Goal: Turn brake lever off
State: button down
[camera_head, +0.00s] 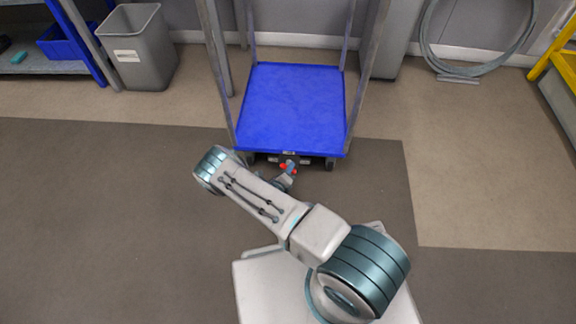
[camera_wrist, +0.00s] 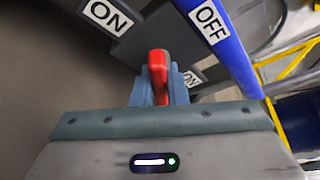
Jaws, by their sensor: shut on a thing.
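The red brake lever (camera_wrist: 158,66) shows in the wrist view, between the fingers of my gripper (camera_wrist: 158,88). The gripper is shut on the lever. Parts of the lever are hidden by the fingers. An ON label (camera_wrist: 108,14) is at the upper left and an OFF label (camera_wrist: 212,21) is on a blue edge at the upper right. In the head view, red parts of the lever (camera_head: 291,165) show under the front edge of the blue cart (camera_head: 292,110). My arm reaches to that spot, and the fingers are too small there to make out.
A grey bin (camera_head: 140,55) and a shelf with a blue crate (camera_head: 62,42) stand at the left. Metal posts rise at the cart's sides. A coiled hose (camera_head: 480,66) hangs on the right wall, near a yellow frame (camera_head: 562,60). The floor around the cart's front is clear.

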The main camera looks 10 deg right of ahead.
jog(key=m+y+p, duration=0.1)
jog(key=m+p, duration=0.1)
jog(key=m+y+p, duration=0.1)
jog(key=m+p, duration=0.1)
jog(key=p, duration=0.1)
jog(key=shift+r+p, duration=0.3)
jog(key=m+y+p, duration=0.1)
jog(key=p, duration=0.1)
jog(key=m+y+p, duration=0.1)
jog(key=m+p, duration=0.1)
jog(key=shift+f+y, duration=0.25)
jog(key=shift+y, duration=0.15)
jog(key=shift+m+t, duration=0.3)
jog(key=c, duration=1.4)
grip_release()
jog(key=shift+c, duration=0.2)
jog(key=shift+p, duration=0.3)
